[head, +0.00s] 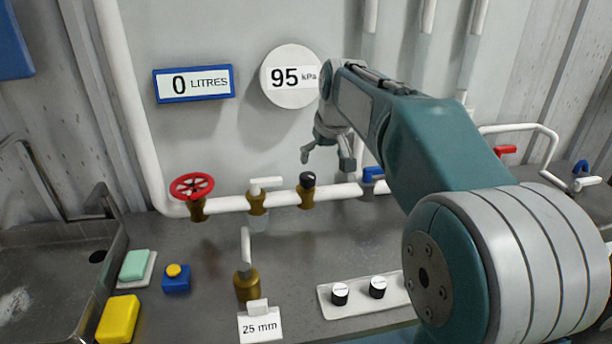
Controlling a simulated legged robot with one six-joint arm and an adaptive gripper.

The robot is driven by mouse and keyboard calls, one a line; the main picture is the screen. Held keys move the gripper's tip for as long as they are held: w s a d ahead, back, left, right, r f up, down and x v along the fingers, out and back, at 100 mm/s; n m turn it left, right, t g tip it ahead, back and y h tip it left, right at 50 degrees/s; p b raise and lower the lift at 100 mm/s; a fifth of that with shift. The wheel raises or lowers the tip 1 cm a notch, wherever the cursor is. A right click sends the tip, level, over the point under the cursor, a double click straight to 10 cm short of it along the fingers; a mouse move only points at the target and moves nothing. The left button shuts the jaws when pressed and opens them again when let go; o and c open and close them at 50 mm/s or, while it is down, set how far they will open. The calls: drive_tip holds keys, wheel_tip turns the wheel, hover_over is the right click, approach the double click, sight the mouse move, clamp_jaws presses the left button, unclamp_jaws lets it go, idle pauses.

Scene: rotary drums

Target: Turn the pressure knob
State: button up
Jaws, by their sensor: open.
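A round white gauge (290,76) on the wall reads 95 kPa. Below it, a small black-topped knob (307,179) sits on a brass fitting on the white horizontal pipe. Two black knobs with white tops, a left one (340,294) and a right one (378,287), stand on a white panel at the front. No knob shows a readable pressure label. My gripper (327,158) is open and empty, pointing down just above and right of the black-topped knob in the picture. I cannot tell whether they touch. My arm hides part of the white panel.
A red wheel valve (192,186) and a white-handled valve (260,188) share the pipe at left. A brass tap (246,275) stands behind a 25 mm card (260,326).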

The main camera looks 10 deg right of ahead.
approach(307, 176)
drive_tip(key=shift+n+g, duration=0.3)
drive_tip(key=shift+n, duration=0.1)
drive_tip(key=x, duration=1)
drive_tip(key=shift+w+f, duration=0.1)
drive_tip(key=shift+w, duration=0.35)
drive_tip(key=c, duration=1.1)
